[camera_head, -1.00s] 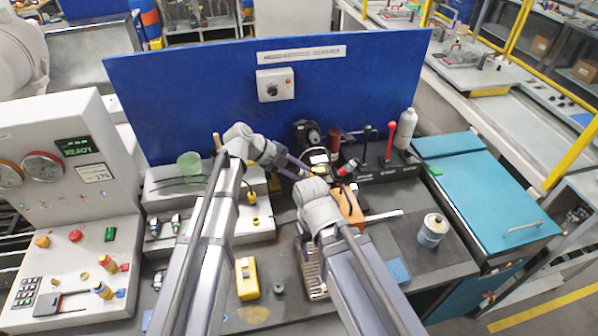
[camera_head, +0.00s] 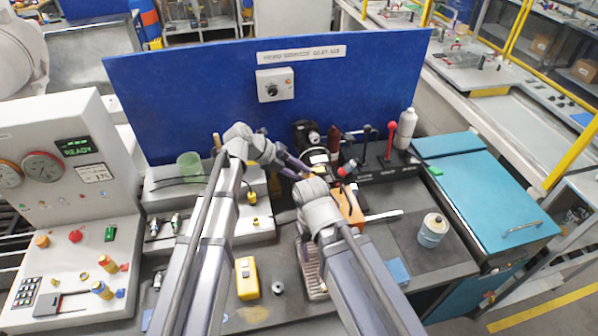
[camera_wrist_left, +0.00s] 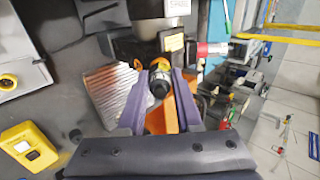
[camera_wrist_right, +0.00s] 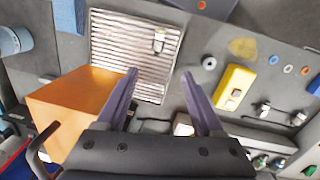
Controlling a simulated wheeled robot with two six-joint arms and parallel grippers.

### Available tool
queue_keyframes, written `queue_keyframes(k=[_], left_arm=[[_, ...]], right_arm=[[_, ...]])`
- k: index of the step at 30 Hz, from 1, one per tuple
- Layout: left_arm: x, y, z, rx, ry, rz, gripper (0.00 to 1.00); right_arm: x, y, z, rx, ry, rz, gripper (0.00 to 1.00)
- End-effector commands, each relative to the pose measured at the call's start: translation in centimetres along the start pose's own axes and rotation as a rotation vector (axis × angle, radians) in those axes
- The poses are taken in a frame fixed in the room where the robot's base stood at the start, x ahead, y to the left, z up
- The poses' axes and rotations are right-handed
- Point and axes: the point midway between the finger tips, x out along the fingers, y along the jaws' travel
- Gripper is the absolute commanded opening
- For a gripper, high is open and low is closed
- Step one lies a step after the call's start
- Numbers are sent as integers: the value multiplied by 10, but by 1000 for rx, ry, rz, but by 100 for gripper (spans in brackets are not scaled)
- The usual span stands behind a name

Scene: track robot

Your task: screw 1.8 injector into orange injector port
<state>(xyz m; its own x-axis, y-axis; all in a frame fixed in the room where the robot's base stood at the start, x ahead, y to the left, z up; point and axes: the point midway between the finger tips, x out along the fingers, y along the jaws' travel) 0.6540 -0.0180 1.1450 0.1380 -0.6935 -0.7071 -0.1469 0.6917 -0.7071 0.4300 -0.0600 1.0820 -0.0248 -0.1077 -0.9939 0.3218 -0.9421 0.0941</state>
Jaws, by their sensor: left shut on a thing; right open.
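My left gripper (camera_head: 305,167) is at the black machine (camera_head: 308,138) in front of the blue panel. In the left wrist view its purple fingers (camera_wrist_left: 161,92) are shut on a small dark, round-ended injector (camera_wrist_left: 159,88). A yellow-orange ring shows around or just behind the injector; I cannot tell whether it is the orange port or how far the injector sits in it. My right gripper (camera_wrist_right: 160,78) is open and empty, over the ribbed metal tray (camera_wrist_right: 112,50). A small silver fitting (camera_wrist_right: 159,40) lies on that tray, beyond the fingertips.
An orange block (camera_head: 350,208) stands right of the tray. A yellow device (camera_head: 246,278) and a small grey ring (camera_head: 278,289) lie left of it. More fittings (camera_head: 176,222) lie at the left.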

Motion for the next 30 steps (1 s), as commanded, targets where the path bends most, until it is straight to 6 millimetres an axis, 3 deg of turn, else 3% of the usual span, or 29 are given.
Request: queue_keyframes(k=[2, 3, 11, 17, 20, 30], left_arm=[[0, 0, 0, -1, 0, 0, 0], [0, 0, 0, -1, 0, 0, 38], [0, 0, 0, -3, 0, 0, 68], [0, 0, 0, -3, 0, 0, 68], [0, 0, 0, -3, 0, 0, 57], [0, 0, 0, -3, 0, 0, 57]], right_arm=[[0, 0, 0, 0, 0, 0, 69], [0, 0, 0, 0, 0, 0, 69], [0, 0, 0, 0, 0, 0, 69], [0, 0, 0, 0, 0, 0, 69], [0, 0, 0, 0, 0, 0, 69], [0, 0, 0, 0, 0, 0, 69]])
